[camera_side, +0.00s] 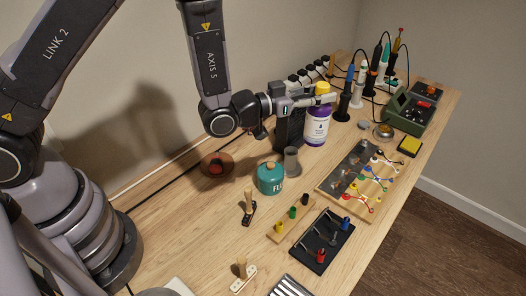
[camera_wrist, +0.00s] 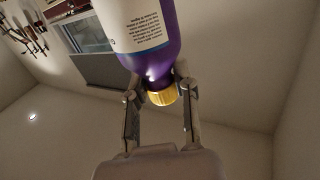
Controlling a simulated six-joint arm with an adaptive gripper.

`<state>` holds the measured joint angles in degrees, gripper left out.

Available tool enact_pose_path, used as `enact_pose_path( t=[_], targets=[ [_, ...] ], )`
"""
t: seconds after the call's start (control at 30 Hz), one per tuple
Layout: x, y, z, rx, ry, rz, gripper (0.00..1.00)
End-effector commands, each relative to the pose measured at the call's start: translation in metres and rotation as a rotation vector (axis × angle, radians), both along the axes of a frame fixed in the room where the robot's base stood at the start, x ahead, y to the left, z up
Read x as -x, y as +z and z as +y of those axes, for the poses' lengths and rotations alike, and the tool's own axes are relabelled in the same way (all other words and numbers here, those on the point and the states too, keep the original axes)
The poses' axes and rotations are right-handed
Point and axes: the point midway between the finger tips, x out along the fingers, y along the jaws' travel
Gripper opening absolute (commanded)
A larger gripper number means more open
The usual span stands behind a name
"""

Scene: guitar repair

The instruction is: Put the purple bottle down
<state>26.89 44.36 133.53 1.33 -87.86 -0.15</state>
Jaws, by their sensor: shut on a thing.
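The purple bottle (camera_side: 317,118) has a white label and a yellow cap, and stands upright toward the back of the wooden bench in the side view. My gripper (camera_side: 328,98) reaches it from the left at its upper end and is shut on it near the cap. In the wrist view the bottle (camera_wrist: 149,32) appears upside down, with its neck and yellow cap between the two fingers of my gripper (camera_wrist: 160,88). The bottle's base looks at or very near the bench top; I cannot tell whether it touches.
A dark block (camera_side: 289,130) and a grey cylinder (camera_side: 291,161) stand left of the bottle. A teal flux jar (camera_side: 270,178) is in front. Soldering irons in stands (camera_side: 345,100) are close behind to the right. A board with coloured wires (camera_side: 352,182) lies to the right front.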

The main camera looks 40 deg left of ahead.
Motion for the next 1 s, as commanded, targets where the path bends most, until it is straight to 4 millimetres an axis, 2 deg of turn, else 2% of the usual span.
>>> enact_pose_path(
  t=[0.2,0.43,0.57,0.7,0.8,1.0],
  targets=[
    [0.043,-0.004,-0.030,0.001,-0.391,0.002,0.00],
    [0.112,-0.006,-0.039,0.003,-0.808,0.002,0.00],
    [0.157,-0.005,-0.031,0.002,-1.042,0.001,0.00],
    [0.199,-0.004,-0.015,0.002,-1.260,0.001,0.00],
    [0.222,-0.002,-0.002,0.001,-1.379,0.001,0.00],
    [0.255,0.001,0.022,0.000,-1.554,0.001,0.00]
  ],
)
